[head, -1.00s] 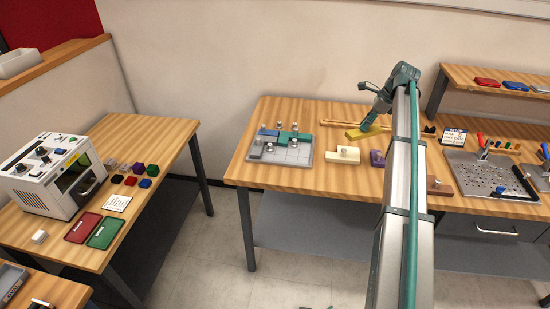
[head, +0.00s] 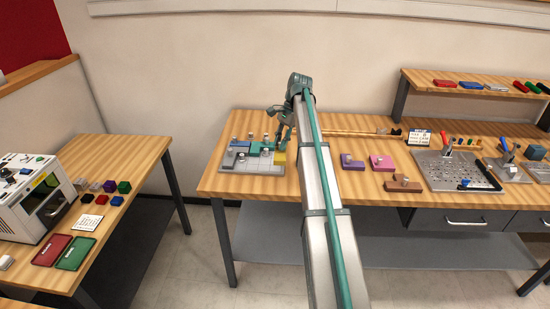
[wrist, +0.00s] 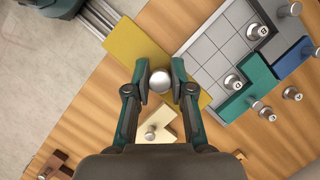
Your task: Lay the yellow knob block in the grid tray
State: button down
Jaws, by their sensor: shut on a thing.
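The yellow knob block (head: 279,158) is a flat bar with a round silver knob. My gripper (head: 281,138) is shut on that knob; in the wrist view, the fingers (wrist: 162,80) stand on both sides of it. The grid tray (head: 250,172) is grey with square cells and lies at the left of the middle table. In the wrist view, the yellow block (wrist: 135,45) slants past the near corner of the tray (wrist: 212,48), overlapping its edge. Bare cells show beside it. I cannot tell the height of the block above the tray.
A teal block (wrist: 250,85) and a blue block (wrist: 291,58) sit in the tray, with several knobs standing up. A cream block (wrist: 155,122) lies on the table nearby. Purple (head: 352,162), pink (head: 382,164) and brown (head: 402,185) blocks lie right of my arm.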

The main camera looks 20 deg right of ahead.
jog(key=w, duration=0.1)
jog(key=w+d+f+p, duration=0.1)
jog(key=w, duration=0.2)
jog(key=shift+w+d+f+p, duration=0.15)
jog(key=shift+w+p, duration=0.1)
jog(key=shift+p, duration=0.15)
jog(key=w+f, duration=0.1)
jog(key=f, duration=0.1)
jog(key=w+d+f+p, duration=0.1)
jog(key=w+f, duration=0.1)
jog(key=w+f+p, duration=0.1)
jog(key=w+f, duration=0.1)
jog(key=shift+d+f, duration=0.1)
jog(key=shift+d, duration=0.1)
jog(key=shift+w+f+p, duration=0.15)
jog(key=shift+f+p, duration=0.85)
jog(key=shift+f, duration=0.85)
jog(key=c, duration=1)
grip_release()
jog(key=shift+f, duration=0.15)
